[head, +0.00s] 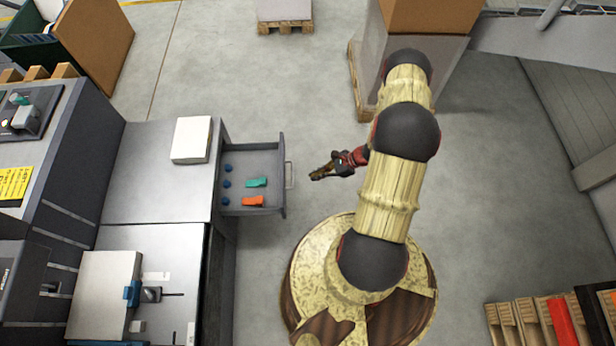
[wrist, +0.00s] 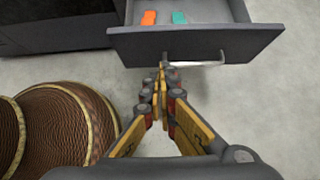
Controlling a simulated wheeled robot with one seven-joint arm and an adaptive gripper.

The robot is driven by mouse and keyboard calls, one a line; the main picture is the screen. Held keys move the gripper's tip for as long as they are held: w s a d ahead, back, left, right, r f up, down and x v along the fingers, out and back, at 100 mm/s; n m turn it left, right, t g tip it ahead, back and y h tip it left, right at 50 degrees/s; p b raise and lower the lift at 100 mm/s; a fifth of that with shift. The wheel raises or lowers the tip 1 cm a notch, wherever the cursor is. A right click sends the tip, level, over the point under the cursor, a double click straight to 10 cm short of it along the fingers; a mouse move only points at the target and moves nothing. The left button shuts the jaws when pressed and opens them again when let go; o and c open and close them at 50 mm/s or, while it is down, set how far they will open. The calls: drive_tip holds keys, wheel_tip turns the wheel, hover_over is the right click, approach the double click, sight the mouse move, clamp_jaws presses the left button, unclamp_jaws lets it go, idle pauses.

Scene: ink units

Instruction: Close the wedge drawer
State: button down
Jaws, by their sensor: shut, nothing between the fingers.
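The wedge drawer (head: 236,162) stands pulled out to the right from a grey cabinet in the head view. It holds a teal wedge (head: 256,182), an orange wedge (head: 252,201) and several small blue pieces along its left side. Its handle (head: 289,174) is on the right-hand front. My gripper (head: 316,175) is shut and empty, to the right of the handle and pointing at it. In the wrist view the drawer front (wrist: 235,43) lies ahead, and the fingertips (wrist: 161,68) appear close to the handle (wrist: 195,64). I cannot tell whether they touch it.
The cabinet top (head: 150,165) carries a white block (head: 191,139). A lower metal worktop with a fixture (head: 105,290) is at the front left. A pallet with a large box stands behind my arm. A row of boxes (head: 560,320) is at bottom right. Floor around the drawer is clear.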

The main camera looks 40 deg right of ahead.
drive_tip(key=w+a+r+b+x, duration=0.1)
drive_tip(key=r+b+x, duration=0.1)
drive_tip(key=x, duration=0.9)
drive_tip(key=shift+a+b, duration=0.3)
drive_tip(key=shift+b, duration=0.45)
